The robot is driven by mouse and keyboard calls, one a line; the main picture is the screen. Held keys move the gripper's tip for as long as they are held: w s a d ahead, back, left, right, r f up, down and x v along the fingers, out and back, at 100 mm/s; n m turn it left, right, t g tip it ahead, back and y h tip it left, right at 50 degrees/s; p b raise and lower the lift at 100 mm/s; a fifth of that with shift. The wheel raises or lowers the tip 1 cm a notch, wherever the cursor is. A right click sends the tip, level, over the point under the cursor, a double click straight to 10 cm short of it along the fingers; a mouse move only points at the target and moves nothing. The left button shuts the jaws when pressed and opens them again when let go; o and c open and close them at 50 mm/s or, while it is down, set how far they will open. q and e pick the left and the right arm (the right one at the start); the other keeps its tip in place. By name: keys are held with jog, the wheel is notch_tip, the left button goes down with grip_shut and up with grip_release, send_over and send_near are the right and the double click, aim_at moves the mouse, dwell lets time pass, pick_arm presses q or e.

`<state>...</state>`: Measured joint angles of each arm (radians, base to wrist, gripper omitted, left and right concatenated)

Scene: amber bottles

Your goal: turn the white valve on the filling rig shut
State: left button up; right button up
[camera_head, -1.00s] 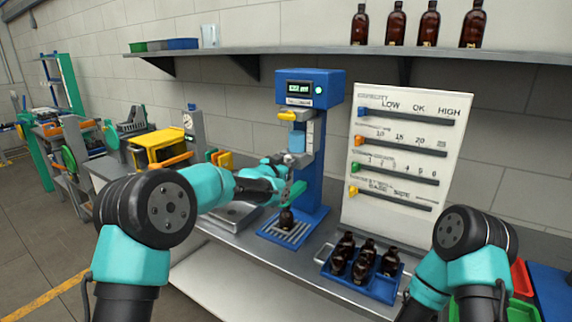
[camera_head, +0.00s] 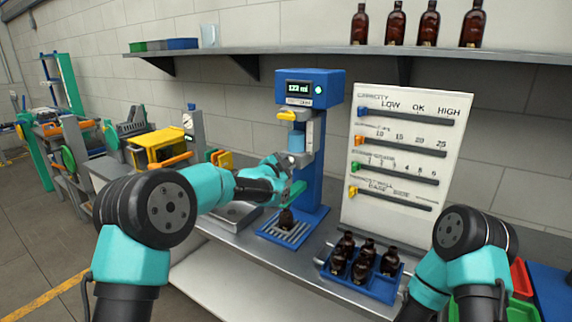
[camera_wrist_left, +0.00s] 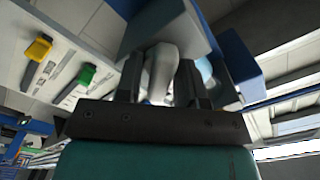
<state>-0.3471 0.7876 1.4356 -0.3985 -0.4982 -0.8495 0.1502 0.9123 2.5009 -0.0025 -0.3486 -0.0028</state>
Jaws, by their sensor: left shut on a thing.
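The blue filling rig (camera_head: 318,150) stands on the grey bench, with a lit display (camera_head: 299,88) near its top. My left gripper (camera_head: 284,177) is at the rig's column, above its drip grille. In the left wrist view, the two dark fingers of my left gripper (camera_wrist_left: 160,84) are shut on the white valve (camera_wrist_left: 160,66), which sits between them. In the head view the gripper hides the valve. My right gripper is out of view; only part of my right arm shows.
A blue tray (camera_head: 343,281) with several amber bottles stands on the bench to the right of the rig. A white gauge board (camera_head: 400,155) stands behind it. A yellow machine (camera_head: 158,147) is at the left. A shelf (camera_head: 260,50) runs above.

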pick_arm(q)
jog(key=m, duration=0.4)
jog(key=shift+m, duration=0.3)
jog(key=shift+f+m, duration=0.1)
jog(key=shift+m, duration=1.6)
jog(key=o, duration=0.6)
jog(key=v, duration=1.7)
jog(key=shift+s+a, duration=0.1)
jog(key=shift+s, duration=0.05)
